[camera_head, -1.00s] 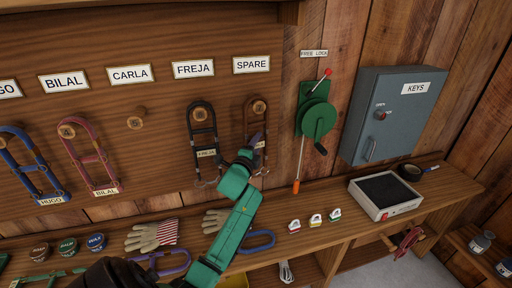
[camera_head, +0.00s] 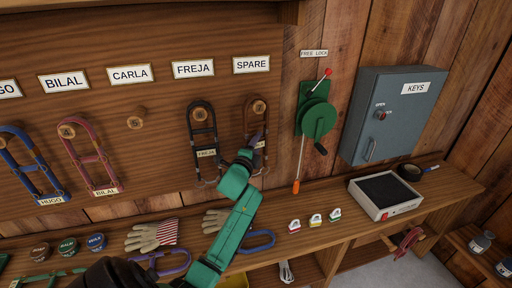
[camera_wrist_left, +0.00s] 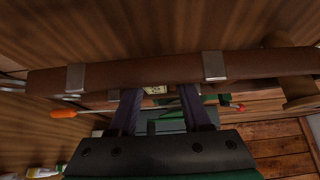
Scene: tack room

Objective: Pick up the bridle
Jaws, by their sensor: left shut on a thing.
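Several bridles hang on the wooden wall. The brown bridle (camera_head: 248,117) hangs on peg 7 under the SPARE label. My left gripper (camera_head: 257,146) is at its lower part and hides some of it. In the left wrist view the brown strap (camera_wrist_left: 145,73), with metal keepers, runs across the fingers (camera_wrist_left: 158,100), which are shut on it. The black bridle (camera_head: 203,135) hangs close by on the left, under FREJA. The pink-red bridle (camera_head: 88,155) and blue bridle (camera_head: 30,165) hang further left. The peg (camera_head: 136,120) under CARLA is bare. My right gripper is out of view.
A green lever device (camera_head: 318,118) and a grey key cabinet (camera_head: 390,115) are on the wall to the right.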

